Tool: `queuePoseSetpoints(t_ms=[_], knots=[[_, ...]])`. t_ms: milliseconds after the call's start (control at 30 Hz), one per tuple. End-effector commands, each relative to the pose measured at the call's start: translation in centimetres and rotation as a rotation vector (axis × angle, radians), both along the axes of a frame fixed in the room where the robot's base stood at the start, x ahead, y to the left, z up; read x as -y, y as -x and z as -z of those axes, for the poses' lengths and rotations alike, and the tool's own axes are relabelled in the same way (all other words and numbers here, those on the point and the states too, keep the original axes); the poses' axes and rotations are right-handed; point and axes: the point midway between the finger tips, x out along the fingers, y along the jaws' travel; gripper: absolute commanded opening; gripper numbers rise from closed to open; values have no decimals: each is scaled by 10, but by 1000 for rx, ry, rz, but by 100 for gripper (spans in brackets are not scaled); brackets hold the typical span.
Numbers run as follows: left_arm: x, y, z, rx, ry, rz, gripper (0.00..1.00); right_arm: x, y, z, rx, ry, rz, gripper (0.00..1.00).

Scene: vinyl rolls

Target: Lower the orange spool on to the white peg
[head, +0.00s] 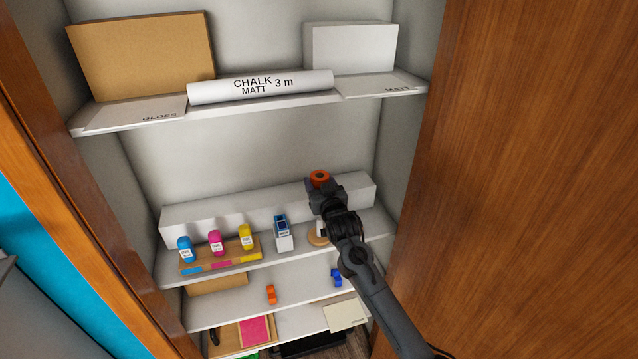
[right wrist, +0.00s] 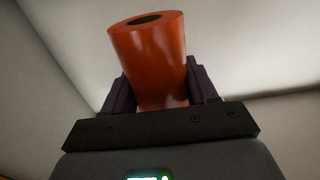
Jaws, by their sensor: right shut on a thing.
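The orange spool (head: 320,176) is held at the tip of my right gripper (head: 322,190), in front of the shelf unit's back wall. In the right wrist view the spool (right wrist: 152,65) is a glossy orange cylinder with a dark hole in its top end. It leans slightly in that picture, and the dark fingers of my right gripper (right wrist: 162,90) are shut on its sides. A round tan base (head: 317,239) stands on the middle shelf below the gripper. A bit of white shows above it; my arm hides most of the peg there. My left gripper is out of view.
Blue, magenta and yellow bottles (head: 216,242) stand on a wooden rack left of the base. A small blue-and-white box (head: 282,233) stands nearer. A long white block (head: 260,207) lies behind. The upper shelf holds a white "CHALK MATT" roll (head: 260,87). A wooden panel (head: 520,170) bounds the right.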

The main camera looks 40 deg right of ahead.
Motion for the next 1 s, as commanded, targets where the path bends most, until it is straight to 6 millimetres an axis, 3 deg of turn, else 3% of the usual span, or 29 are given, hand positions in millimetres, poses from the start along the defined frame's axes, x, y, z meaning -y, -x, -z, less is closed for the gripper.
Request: queuePoseSetpoints(t_ms=[1000], knots=[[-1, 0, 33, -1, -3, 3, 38, 0, 0, 59, 0, 0, 0, 0]])
